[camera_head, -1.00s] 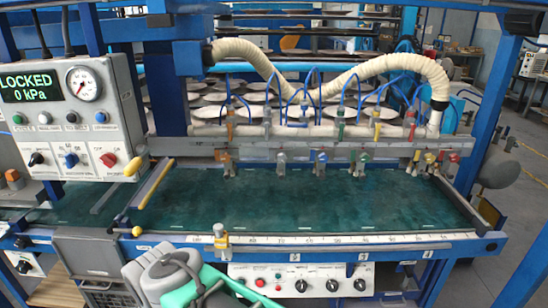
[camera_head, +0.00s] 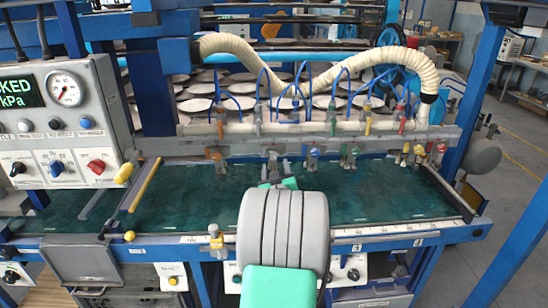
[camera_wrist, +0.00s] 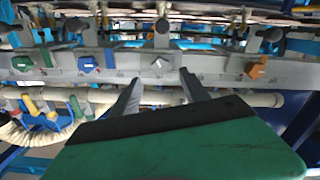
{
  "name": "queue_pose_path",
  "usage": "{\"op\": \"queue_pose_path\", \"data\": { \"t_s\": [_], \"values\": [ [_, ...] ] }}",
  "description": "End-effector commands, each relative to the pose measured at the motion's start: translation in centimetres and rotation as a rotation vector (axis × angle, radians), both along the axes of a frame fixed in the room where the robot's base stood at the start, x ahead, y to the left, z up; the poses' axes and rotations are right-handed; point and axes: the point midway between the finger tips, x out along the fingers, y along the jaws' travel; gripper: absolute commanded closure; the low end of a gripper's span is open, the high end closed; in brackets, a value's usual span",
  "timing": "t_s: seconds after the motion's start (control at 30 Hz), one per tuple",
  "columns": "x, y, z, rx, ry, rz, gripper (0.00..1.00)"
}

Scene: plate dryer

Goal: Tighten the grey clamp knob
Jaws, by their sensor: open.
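The grey clamp knob (camera_wrist: 160,66) is on the pale rail in the wrist view, straight ahead of my gripper (camera_wrist: 160,78). The two fingers are apart, with nothing between them. The knob lies just beyond the fingertips, roughly centred; I cannot tell the exact gap. In the head view the grey clamp (camera_head: 272,160) hangs from the rail between the orange and blue clamps. There my grey and teal arm reaches up from below toward it and hides most of my gripper.
On the same rail are orange (camera_wrist: 257,68), blue (camera_wrist: 88,64) and green (camera_wrist: 22,63) knobs. A green tray surface (camera_head: 390,190) lies under the clamps. A control panel (camera_head: 65,120) stands at left. White hoses (camera_head: 330,80) arch above the rail.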

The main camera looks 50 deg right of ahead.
Motion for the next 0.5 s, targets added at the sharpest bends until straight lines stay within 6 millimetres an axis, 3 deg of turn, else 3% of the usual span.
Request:
{"op": "queue_pose_path", "data": {
  "t_s": [0.3, 0.5],
  "values": [
    [3.8, -4.1, 0.2, 0.002, 0.0, 0.003, 0.47],
    [4.3, -4.7, 0.1, 0.001, 0.0, 0.002, 0.47]
  ]
}}
